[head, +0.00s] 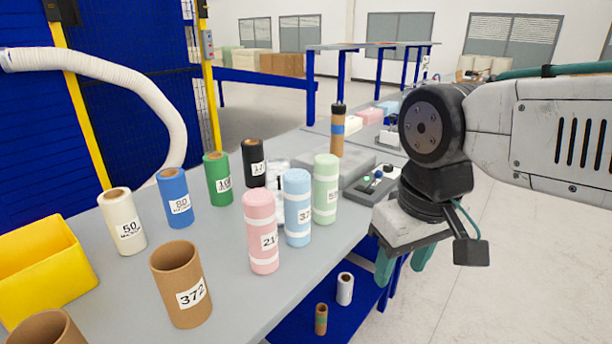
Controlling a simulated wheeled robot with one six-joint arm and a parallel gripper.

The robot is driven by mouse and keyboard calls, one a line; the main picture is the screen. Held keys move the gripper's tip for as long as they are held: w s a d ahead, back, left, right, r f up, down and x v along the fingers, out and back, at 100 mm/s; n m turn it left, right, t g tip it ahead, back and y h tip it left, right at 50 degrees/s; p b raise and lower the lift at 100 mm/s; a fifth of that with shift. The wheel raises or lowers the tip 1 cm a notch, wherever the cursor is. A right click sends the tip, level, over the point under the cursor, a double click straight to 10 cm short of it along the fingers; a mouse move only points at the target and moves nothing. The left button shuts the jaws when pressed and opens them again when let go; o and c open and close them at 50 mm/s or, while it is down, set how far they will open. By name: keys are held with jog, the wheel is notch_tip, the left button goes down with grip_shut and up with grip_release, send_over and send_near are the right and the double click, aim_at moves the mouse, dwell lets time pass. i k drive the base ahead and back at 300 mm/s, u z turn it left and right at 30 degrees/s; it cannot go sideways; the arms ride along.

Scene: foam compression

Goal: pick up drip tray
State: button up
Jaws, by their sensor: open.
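I cannot make out a drip tray with certainty in the head view. My gripper (402,264) is at the right, past the table's right edge, with its two teal fingers pointing down and apart. It is open and I see nothing between the fingers. The grey table (110,290) lies to its left. A grey flat device (345,162) with a control box (372,184) stands at the back right of the table, partly hidden by the foam cylinders.
Pink (261,232), blue (297,208) and green (326,190) foam cylinders stand mid-table. Several numbered tubes, including a brown one (180,283), stand left of them. A yellow bin (40,268) is at the left edge.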

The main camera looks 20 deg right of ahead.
aim_at(275, 168)
jog(key=z, duration=0.05)
jog(key=k, duration=0.6)
jog(key=z, duration=0.45)
jog(key=i, duration=1.5)
jog(key=u, duration=0.7)
